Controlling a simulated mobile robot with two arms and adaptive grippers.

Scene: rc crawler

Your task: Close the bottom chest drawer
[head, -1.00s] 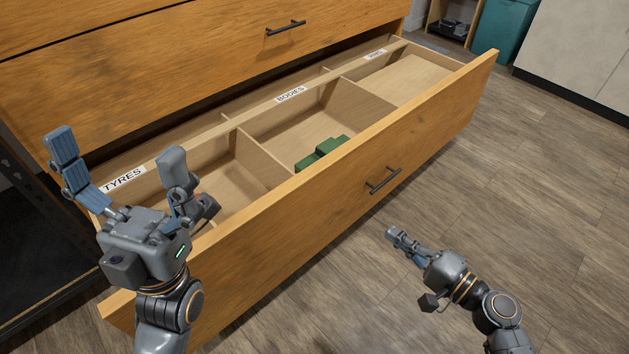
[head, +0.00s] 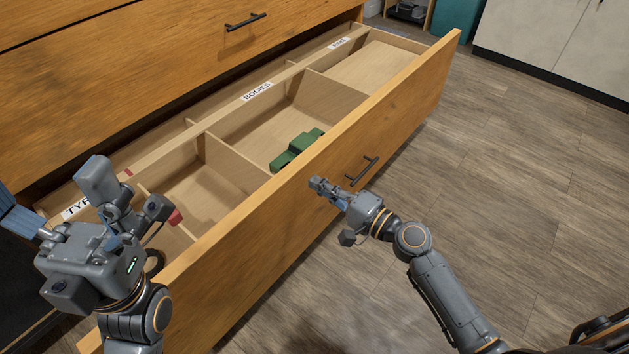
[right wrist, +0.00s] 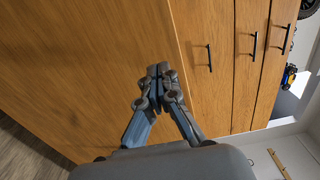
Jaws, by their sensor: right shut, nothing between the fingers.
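The bottom chest drawer is pulled well out in the head view; its wooden front panel (head: 300,215) runs diagonally and carries a dark bar handle (head: 362,171). My right gripper (head: 316,184) is shut and empty, at the panel just left of the handle. In the right wrist view its closed fingertips (right wrist: 159,72) point at a wide wooden face (right wrist: 90,60); I cannot tell whether they touch it. My left gripper (head: 55,198) is open over the drawer's near left end, with one finger cut by the picture edge.
An upper drawer with a handle (head: 245,22) is shut above. Wooden floor (head: 500,180) to the right is clear.

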